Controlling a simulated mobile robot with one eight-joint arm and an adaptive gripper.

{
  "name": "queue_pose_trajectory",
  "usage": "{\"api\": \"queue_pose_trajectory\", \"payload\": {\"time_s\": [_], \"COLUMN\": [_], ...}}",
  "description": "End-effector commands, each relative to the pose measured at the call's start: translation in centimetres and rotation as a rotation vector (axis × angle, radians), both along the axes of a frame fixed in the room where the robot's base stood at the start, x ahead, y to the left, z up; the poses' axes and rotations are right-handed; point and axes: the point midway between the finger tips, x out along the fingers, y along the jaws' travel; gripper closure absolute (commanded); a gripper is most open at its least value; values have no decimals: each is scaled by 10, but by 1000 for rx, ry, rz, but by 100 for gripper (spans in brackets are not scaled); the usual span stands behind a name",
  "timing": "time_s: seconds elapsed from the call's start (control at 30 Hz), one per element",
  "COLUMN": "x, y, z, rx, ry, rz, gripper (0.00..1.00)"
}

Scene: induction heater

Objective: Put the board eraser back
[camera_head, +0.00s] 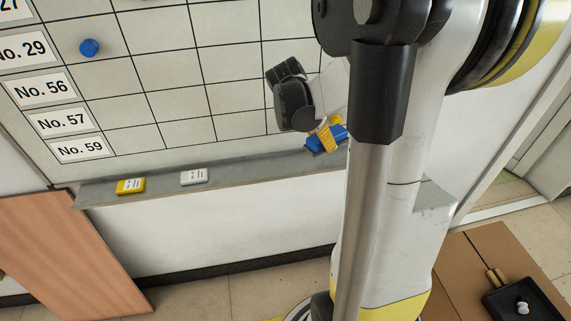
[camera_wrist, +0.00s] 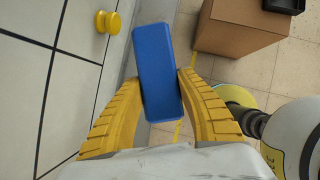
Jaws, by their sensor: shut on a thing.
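The board eraser (camera_wrist: 158,75) is a blue block held between the two yellow fingers of my gripper (camera_wrist: 162,85) in the wrist view, tilted slightly. In the head view the blue eraser (camera_head: 322,141) shows partly behind my yellow fingers (camera_head: 330,134), at the right part of the whiteboard's grey tray (camera_head: 240,176). My arm column hides the tray's right end. I cannot tell whether the eraser touches the tray.
A yellow labelled box (camera_head: 131,186) and a white labelled box (camera_head: 194,177) lie on the tray's left part. A blue magnet (camera_head: 89,47) is on the gridded whiteboard (camera_head: 170,75). A yellow magnet (camera_wrist: 108,22) shows in the wrist view. A cardboard box (camera_wrist: 240,40) stands below right.

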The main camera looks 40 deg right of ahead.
Motion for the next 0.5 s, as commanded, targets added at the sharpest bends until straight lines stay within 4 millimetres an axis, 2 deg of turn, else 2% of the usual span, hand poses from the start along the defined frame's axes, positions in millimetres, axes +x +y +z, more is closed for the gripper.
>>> {"api": "queue_pose_trajectory", "payload": {"time_s": [0.3, 0.5], "x": [64, 93], "y": [34, 51], "z": [-46, -65], "rx": [2, 2], "ry": [-1, 0], "rz": [6, 3], "gripper": [92, 92]}}
